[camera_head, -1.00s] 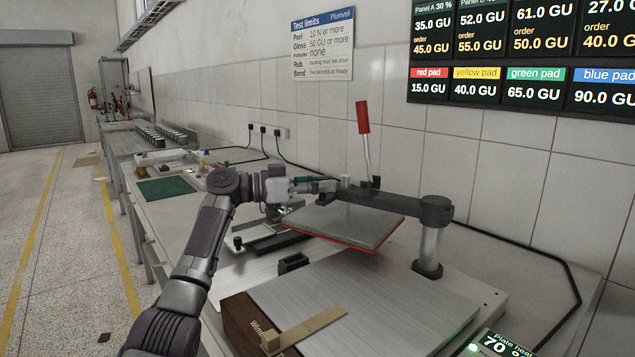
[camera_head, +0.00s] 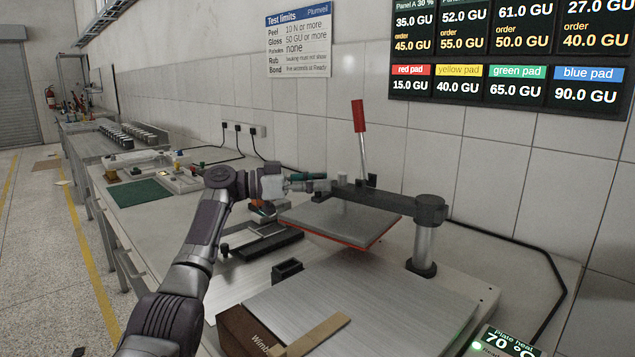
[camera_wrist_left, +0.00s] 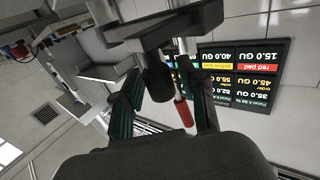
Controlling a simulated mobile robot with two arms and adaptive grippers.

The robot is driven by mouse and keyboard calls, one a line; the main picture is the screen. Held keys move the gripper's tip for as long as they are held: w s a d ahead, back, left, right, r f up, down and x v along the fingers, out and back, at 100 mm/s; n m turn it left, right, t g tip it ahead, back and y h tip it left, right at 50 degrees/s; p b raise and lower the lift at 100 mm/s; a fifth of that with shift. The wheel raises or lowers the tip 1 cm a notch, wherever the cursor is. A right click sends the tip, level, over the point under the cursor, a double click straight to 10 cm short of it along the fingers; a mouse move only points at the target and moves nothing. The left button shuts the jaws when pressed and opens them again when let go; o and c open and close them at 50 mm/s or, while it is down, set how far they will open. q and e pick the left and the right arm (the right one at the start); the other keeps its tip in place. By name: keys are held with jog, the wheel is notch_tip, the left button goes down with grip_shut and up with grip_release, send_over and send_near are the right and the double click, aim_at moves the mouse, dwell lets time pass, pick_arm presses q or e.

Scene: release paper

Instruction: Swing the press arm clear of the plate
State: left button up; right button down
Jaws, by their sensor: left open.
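The press arm (camera_head: 385,200) is a dark bar on a silver post (camera_head: 423,248), with an upright red-tipped lever (camera_head: 359,117). It points left, and its flat grey pressing head (camera_head: 340,222) with a red lower edge hangs beyond the far left part of the metal plate (camera_head: 350,308). I cannot tell whether the head's near corner still overlaps the plate's far edge. My left gripper (camera_head: 312,185) is at the arm's free end. In the left wrist view its open green-padded fingers (camera_wrist_left: 164,108) stand either side of a dark knob (camera_wrist_left: 157,82). My right gripper is out of view.
A brown block and tan strip (camera_head: 318,335) lie at the plate's front left. A small black holder (camera_head: 287,270) and a dark fixture (camera_head: 262,243) stand left of the plate. A green mat (camera_head: 139,193) lies farther along the bench. The wall is close behind.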

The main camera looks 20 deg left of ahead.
pick_arm(q)
jog(key=shift+o, duration=0.2)
jog(key=v, duration=1.2)
jog(key=shift+c, duration=0.2)
